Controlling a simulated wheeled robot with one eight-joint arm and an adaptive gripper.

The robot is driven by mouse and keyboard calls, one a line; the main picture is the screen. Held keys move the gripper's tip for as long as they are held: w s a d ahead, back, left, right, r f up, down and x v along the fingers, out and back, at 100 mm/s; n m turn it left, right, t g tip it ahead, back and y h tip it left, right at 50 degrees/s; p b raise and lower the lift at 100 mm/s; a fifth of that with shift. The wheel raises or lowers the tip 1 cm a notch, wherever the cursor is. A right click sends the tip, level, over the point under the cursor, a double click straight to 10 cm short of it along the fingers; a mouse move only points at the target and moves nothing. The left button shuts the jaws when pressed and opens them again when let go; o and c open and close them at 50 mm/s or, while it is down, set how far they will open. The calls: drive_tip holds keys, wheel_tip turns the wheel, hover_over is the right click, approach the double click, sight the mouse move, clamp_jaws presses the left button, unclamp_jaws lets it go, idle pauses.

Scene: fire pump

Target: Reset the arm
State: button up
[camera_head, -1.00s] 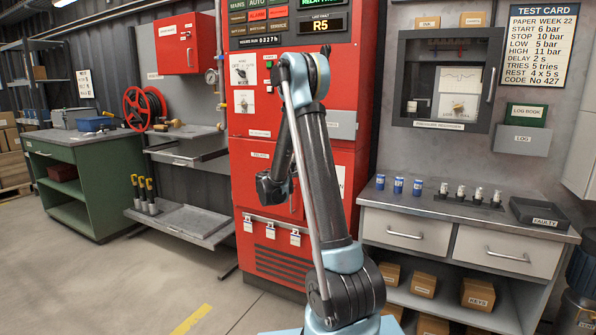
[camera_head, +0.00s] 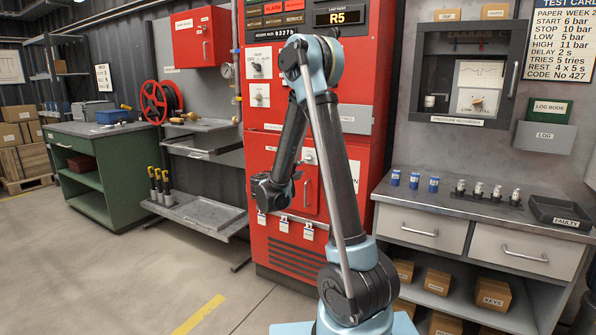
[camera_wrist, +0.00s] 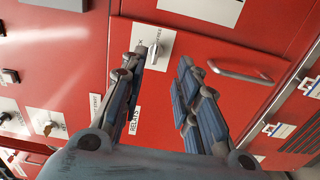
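My arm stands in front of the red pump control cabinet (camera_head: 290,250), raised to a high elbow and folded down at its far end. My gripper (camera_head: 272,190) hangs before the cabinet's lower part in the head view, where its fingers are too small to read. In the wrist view my gripper (camera_wrist: 164,62) has its two fingers spread apart, with nothing between them. Behind the fingers are the red cabinet front, a door handle (camera_wrist: 240,74) and a small key or switch on a white plate (camera_wrist: 152,48). No contact shows.
A grey counter (camera_head: 400,207) at right holds blue cylinders (camera_head: 414,181), several small white-topped parts and a FAULTY tray (camera_head: 560,214). The pressure recorder (camera_head: 430,60) hangs above it. Open floor (camera_head: 120,270) lies front left.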

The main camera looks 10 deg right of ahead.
drive_tip(key=shift+d, duration=0.1)
drive_tip(key=s+d+f+m+g+y, duration=0.1)
drive_tip(key=s+d+m+g, duration=0.25)
drive_tip(key=s+d, duration=0.5)
drive_tip(key=s+d+f+m+g+y, duration=0.1)
drive_tip(key=s+d+m+g+y, duration=0.3)
drive_tip(key=s, duration=0.8)
drive_tip(key=s+a+f+m+g+y, duration=0.1)
drive_tip(key=s+a+f+y, duration=0.1)
drive_tip(key=s, duration=0.6)
drive_tip(key=s+a+f+m+g+y, duration=0.1)
drive_tip(key=s+f, duration=0.3)
drive_tip(key=s, duration=0.5)
drive_tip(key=s+a+f+m+g+y, duration=0.1)
drive_tip(key=s+a+f+g+y, duration=0.1)
drive_tip(key=s, duration=0.6)
drive_tip(key=shift+s+a+f+g+y, duration=0.3)
drive_tip(key=shift+s+f+g, duration=0.15)
drive_tip(key=shift+f, duration=0.3)
drive_tip(key=shift+w, duration=0.1)
